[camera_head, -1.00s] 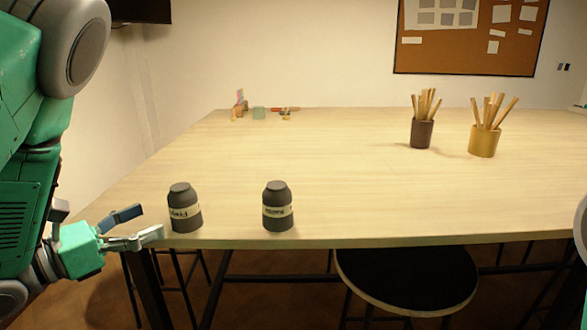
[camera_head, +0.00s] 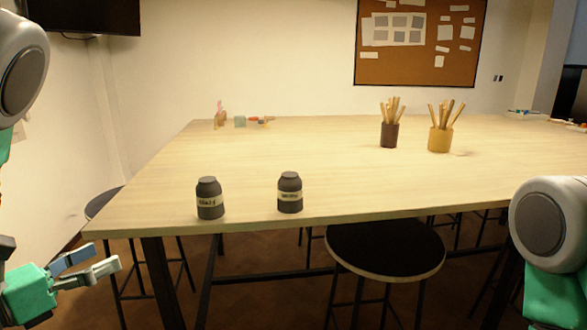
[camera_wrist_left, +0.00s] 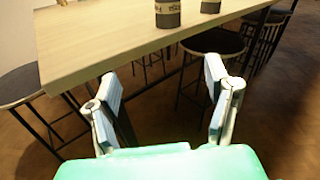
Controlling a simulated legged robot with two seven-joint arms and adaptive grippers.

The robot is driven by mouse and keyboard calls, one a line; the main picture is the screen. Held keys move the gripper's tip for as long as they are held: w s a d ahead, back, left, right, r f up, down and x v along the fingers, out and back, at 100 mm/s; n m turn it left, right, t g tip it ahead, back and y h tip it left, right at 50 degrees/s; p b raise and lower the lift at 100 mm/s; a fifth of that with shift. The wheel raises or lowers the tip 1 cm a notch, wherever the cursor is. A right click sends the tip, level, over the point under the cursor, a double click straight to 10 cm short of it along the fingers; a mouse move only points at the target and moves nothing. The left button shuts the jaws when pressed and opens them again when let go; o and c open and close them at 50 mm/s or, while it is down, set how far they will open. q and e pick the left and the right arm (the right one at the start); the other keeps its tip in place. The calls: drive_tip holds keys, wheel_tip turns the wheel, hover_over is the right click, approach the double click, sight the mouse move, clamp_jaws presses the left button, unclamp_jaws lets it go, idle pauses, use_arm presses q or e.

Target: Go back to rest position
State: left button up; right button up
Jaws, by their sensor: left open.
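My left gripper (camera_head: 92,265) is open and empty at the lower left of the head view, off the table's front left corner. In the left wrist view its two fingers (camera_wrist_left: 163,95) are spread apart with nothing between them. Two dark grey labelled jars, a left one (camera_head: 210,199) and a right one (camera_head: 289,193), stand upright near the table's front edge, apart from the gripper. Both also show at the top of the left wrist view, cut off by the frame. My right arm shows at the right edge of the head view; its gripper is out of frame.
The wooden table (camera_head: 330,150) has a wide clear middle. A dark cup (camera_head: 389,136) and a yellow cup (camera_head: 439,140) of wooden sticks stand toward the back. A round black-topped stool (camera_head: 385,248) stands at the front; another (camera_head: 103,203) is at the left.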

use_arm(q)
drive_tip(key=s+d+f+n+g+y, duration=0.1)
drive_tip(key=s+f+n+g+y, duration=0.15)
drive_tip(key=f+n, duration=0.8)
drive_tip(key=s+d+f+n+g+y, duration=0.1)
drive_tip(key=s+f+n+g+y, duration=0.2)
drive_tip(key=f+n, duration=0.75)
drive_tip(key=s+d+f+n+g+y, duration=0.1)
drive_tip(key=s+d+f+n+g, duration=0.2)
drive_tip(key=s+f+n, duration=0.4)
drive_tip(key=s+d+f+n+g+y, duration=0.1)
drive_tip(key=s+d+f+n+g, duration=0.2)
drive_tip(key=s+f+n+g, duration=0.3)
drive_tip(key=s+f+n, duration=0.1)
drive_tip(key=s+n, duration=0.3)
drive_tip(key=shift+s+n, duration=0.25)
drive_tip(key=shift+n, duration=0.15)
